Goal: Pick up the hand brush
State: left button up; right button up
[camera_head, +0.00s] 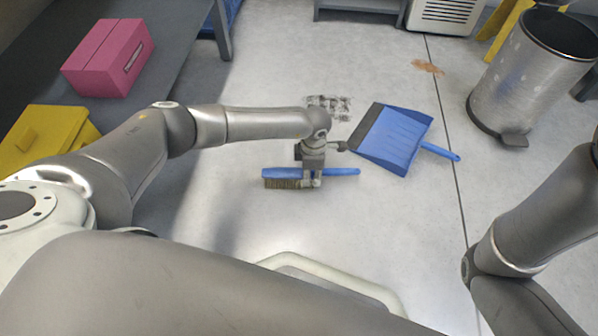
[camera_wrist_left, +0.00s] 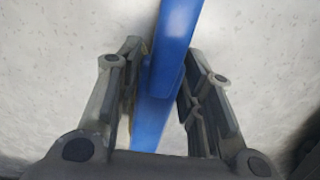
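The hand brush (camera_head: 342,171) lies flat on the floor, with a blue body, bristles at its left end and its handle pointing right. My left gripper (camera_head: 312,182) points down over the middle of the brush. In the left wrist view the blue brush (camera_wrist_left: 172,50) runs between the two fingers of my left gripper (camera_wrist_left: 165,50). The fingers stand on either side of it, close to its edges, with narrow gaps showing. The fingers look open around it. My right arm shows at the right, but its gripper is out of view.
A blue dustpan (camera_head: 398,137) lies right of the brush. A metal pedal bin (camera_head: 520,85) stands at the right. A grey bench at the left holds a pink box (camera_head: 105,58) and a yellow box (camera_head: 45,138).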

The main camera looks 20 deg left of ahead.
pick_arm(q)
grip_shut()
